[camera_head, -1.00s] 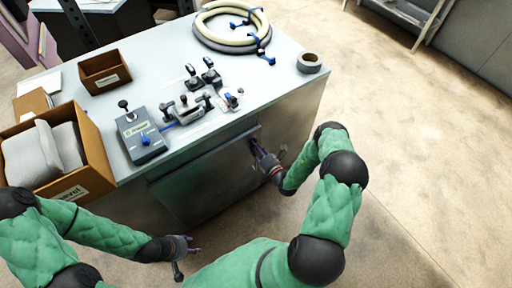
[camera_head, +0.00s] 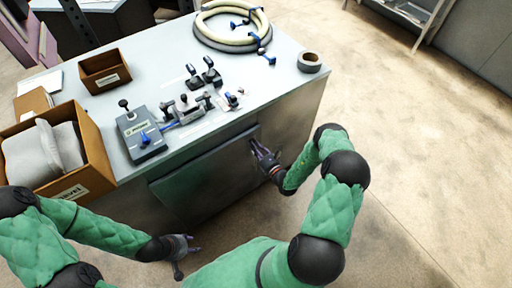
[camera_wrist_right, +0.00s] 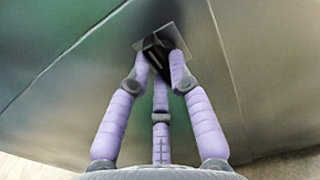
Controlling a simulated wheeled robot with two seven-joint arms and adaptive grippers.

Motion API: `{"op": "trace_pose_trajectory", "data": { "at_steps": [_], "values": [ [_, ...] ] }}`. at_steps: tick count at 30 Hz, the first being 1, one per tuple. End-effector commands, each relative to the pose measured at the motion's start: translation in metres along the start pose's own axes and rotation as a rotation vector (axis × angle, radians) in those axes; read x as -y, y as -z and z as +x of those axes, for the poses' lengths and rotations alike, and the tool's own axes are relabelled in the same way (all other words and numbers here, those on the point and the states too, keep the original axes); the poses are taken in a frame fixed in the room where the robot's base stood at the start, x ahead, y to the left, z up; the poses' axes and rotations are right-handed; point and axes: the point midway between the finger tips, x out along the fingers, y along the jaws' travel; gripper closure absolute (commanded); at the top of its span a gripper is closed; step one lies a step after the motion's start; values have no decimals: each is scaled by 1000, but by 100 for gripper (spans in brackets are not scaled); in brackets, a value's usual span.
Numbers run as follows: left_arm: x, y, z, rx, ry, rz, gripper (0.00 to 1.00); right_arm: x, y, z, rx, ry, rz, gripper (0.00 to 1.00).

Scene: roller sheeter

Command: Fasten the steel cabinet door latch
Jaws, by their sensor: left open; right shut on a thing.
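The steel cabinet door (camera_head: 205,175) is a grey panel on the front of the bench cabinet. It looks flush or nearly flush with the front; I cannot tell exactly. The door latch, a black handle (camera_wrist_right: 157,52) on a square plate (camera_wrist_right: 174,36), shows in the right wrist view. My right gripper (camera_head: 256,148) is at the door's upper right corner, and its lilac fingers (camera_wrist_right: 160,70) are shut around the latch handle. The fingers hide part of the handle. My left gripper (camera_head: 188,257) is open and empty, low in front of the cabinet's left part.
The bench top (camera_head: 225,135) carries a grey meter box (camera_head: 140,135), small clamps (camera_head: 188,108), a coiled hose (camera_head: 232,28) and a tape roll (camera_head: 309,62). Cardboard boxes (camera_head: 92,165) stand at the left. The floor (camera_head: 410,150) to the right is clear.

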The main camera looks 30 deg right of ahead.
Motion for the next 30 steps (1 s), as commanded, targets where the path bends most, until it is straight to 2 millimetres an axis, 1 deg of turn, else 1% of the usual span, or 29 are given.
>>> {"op": "trace_pose_trajectory", "data": {
  "at_steps": [5, 6, 8, 9, 18, 22, 26, 30],
  "values": [
    [0, 0, 0, 0, 0, 0, 54, 0, 1, 0, -3, 0, -1, 100],
    [0, 0, 0, 0, 0, 0, 54, 0, 1, 0, -3, 0, -1, 76],
    [0, 0, 0, 0, 0, 0, 54, 0, 1, 0, -3, 0, -1, 59],
    [0, 0, 0, 0, 0, 0, 54, 0, 1, 0, -3, 0, 0, 55],
    [0, 0, 0, 0, 0, 0, 54, 0, 0, 0, -1, 0, 0, 55],
    [0, 0, 0, 0, 0, 0, 54, 0, 0, -7, -2, 0, 0, 55],
    [0, 0, 0, 0, 0, 0, 54, 1, 1, -26, -2, 3, 3, 55],
    [0, 0, 0, 0, 0, 0, 54, 1, 1, -55, -3, 5, 3, 55]
  ]
}}
